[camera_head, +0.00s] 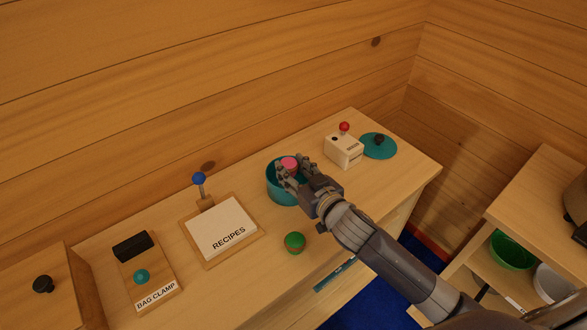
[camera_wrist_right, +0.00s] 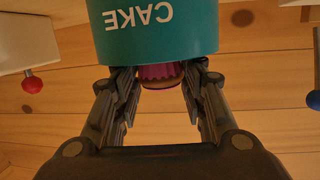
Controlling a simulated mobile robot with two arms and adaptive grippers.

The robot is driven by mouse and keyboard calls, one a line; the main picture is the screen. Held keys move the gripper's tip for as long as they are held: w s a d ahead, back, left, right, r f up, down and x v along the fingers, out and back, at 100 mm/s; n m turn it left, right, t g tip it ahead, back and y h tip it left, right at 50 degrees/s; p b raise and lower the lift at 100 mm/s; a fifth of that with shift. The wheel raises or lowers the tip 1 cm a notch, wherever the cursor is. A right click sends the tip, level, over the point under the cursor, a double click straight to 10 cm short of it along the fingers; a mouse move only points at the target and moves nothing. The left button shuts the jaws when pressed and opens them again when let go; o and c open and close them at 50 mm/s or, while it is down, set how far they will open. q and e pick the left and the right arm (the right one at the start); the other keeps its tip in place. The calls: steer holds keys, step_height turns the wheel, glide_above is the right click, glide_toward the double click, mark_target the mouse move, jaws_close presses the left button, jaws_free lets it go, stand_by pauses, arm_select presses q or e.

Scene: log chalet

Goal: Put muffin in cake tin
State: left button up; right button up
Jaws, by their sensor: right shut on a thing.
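The teal cake tin (camera_head: 283,194) stands open on the wooden counter. It also shows in the right wrist view (camera_wrist_right: 155,38), upside down, with the word CAKE on its side. My right gripper (camera_head: 291,170) is shut on the pink muffin (camera_head: 289,163) at the tin's mouth. In the right wrist view, the muffin (camera_wrist_right: 160,74) sits between the two fingers and shows past the tin's rim, with part of it hidden behind the tin's wall. I cannot tell whether it touches the tin's bottom. My left gripper is not in view.
A teal lid (camera_head: 377,152) with a dark knob lies at the back right, beside a white box (camera_head: 343,153) with a red knob. A small green object (camera_head: 295,242) stands near the front edge. A RECIPES holder (camera_head: 224,230) and BAG CLAMP board (camera_head: 152,264) stand left.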

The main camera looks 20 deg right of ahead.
steer(key=shift+f+b, duration=0.3)
steer(key=shift+f, duration=0.2)
steer(key=shift+f, duration=0.1)
steer(key=o, duration=0.8)
steer(key=shift+s+f, duration=0.1)
steer(key=shift+f, duration=0.05)
steer(key=shift+c, duration=0.2)
steer(key=shift+r+p, duration=0.3)
steer(key=shift+r, duration=0.15)
steer(key=b+v, duration=0.2)
steer(key=v, duration=1)
steer(key=shift+r, duration=0.25)
